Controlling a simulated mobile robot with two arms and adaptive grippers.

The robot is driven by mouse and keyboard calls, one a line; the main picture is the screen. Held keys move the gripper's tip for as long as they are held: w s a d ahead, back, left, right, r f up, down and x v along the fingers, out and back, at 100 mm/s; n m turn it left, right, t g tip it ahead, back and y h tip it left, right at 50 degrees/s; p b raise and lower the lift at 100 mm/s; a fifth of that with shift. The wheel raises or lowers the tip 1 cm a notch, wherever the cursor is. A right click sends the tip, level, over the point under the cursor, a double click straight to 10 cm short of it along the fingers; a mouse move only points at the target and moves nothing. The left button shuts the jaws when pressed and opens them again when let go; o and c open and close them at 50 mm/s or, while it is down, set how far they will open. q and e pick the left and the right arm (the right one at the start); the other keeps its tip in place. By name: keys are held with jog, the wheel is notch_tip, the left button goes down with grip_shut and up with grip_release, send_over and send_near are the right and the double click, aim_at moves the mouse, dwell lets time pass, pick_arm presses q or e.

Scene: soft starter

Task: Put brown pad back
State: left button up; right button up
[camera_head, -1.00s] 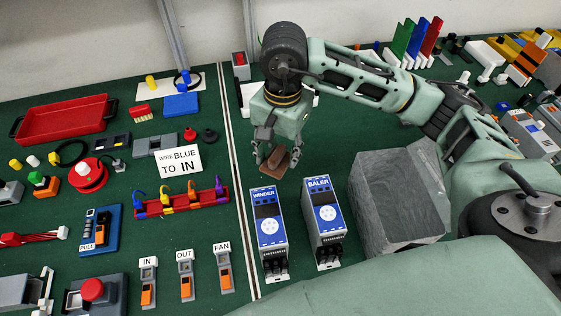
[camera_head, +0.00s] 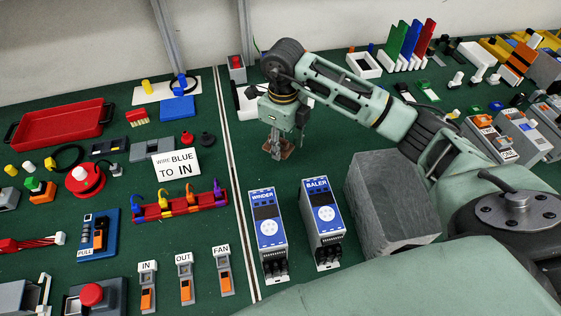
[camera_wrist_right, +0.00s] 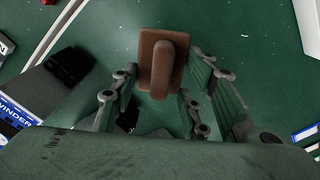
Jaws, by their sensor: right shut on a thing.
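The brown pad (camera_head: 287,152) is a small brown block. In the right wrist view the brown pad (camera_wrist_right: 148,62) shows a flat plate with a raised rounded ridge. My right gripper (camera_head: 277,150) points down, with the pad at its fingertips, behind the WINDER and BALER units. In the right wrist view my right gripper (camera_wrist_right: 160,85) has its fingers on both sides of the pad, shut on it. The fingers hide part of the pad in the head view. I cannot tell if the pad touches the green table. My left gripper is not in view.
The WINDER unit (camera_head: 267,230) and BALER unit (camera_head: 323,220) stand in front of the gripper. A grey open bin (camera_head: 385,205) is to their right. A white tray (camera_head: 364,66) is at the back.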

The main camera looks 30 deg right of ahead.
aim_at(282, 140)
notch_tip(282, 140, down, 4)
jog(key=shift+f+p, duration=0.1)
jog(key=shift+p, duration=0.35)
notch_tip(282, 140, down, 3)
jog(key=shift+f+p, duration=0.1)
jog(key=shift+p, duration=0.35)
jog(key=shift+f, duration=0.3)
jog(key=o, duration=1)
jog(key=shift+r, duration=0.15)
jog(key=shift+r, duration=0.2)
notch_tip(282, 140, up, 11)
jog(key=b, duration=0.3)
jog(key=shift+r+b, duration=0.1)
jog(key=shift+b, duration=0.25)
jog(key=shift+r, duration=0.3)
